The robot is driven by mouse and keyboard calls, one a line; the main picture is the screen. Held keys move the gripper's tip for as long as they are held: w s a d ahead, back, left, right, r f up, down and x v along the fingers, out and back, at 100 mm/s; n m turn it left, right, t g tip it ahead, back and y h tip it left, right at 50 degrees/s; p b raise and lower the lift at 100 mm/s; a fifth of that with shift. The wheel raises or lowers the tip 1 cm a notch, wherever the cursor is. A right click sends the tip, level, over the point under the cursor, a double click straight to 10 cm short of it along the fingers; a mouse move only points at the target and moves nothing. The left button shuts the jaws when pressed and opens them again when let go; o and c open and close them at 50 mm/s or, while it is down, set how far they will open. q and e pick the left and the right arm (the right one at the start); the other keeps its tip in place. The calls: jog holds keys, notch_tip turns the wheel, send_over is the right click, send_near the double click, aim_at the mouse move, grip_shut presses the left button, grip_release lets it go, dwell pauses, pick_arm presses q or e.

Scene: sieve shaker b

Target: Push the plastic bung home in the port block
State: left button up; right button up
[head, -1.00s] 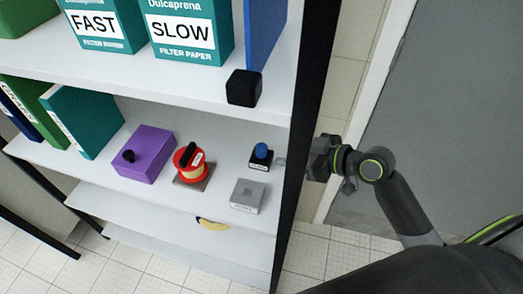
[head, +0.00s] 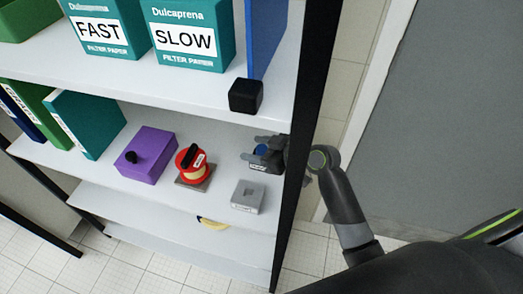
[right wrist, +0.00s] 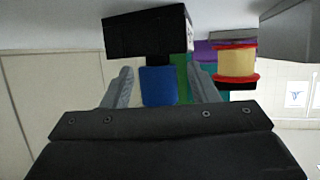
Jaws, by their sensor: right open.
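The plastic bung looks to be the blue cylinder (head: 262,149), standing up from a small black block (head: 258,167) with a white label, probably the port block, on the middle shelf near its right end. In the right wrist view the blue bung (right wrist: 158,87) projects from the black block (right wrist: 146,36). My right gripper (head: 254,150) is open, with one finger on each side of the bung. In the wrist view its fingers (right wrist: 161,72) show gaps to the bung. How deep the bung sits is hard to tell. My left gripper is not in view.
A grey block with a recess (head: 248,196) lies in front of the black block. A red spool (head: 190,160) and a purple box with a black knob (head: 145,157) stand left. A black cube (head: 245,95) sits on the shelf above. A black shelf post (head: 300,150) stands close to my right arm.

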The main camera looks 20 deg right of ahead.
jog(key=shift+w+a+f, duration=0.15)
jog(key=shift+w+a, duration=0.05)
jog(key=shift+c, duration=0.4)
jog(key=c, duration=1)
jog(key=shift+o, duration=0.2)
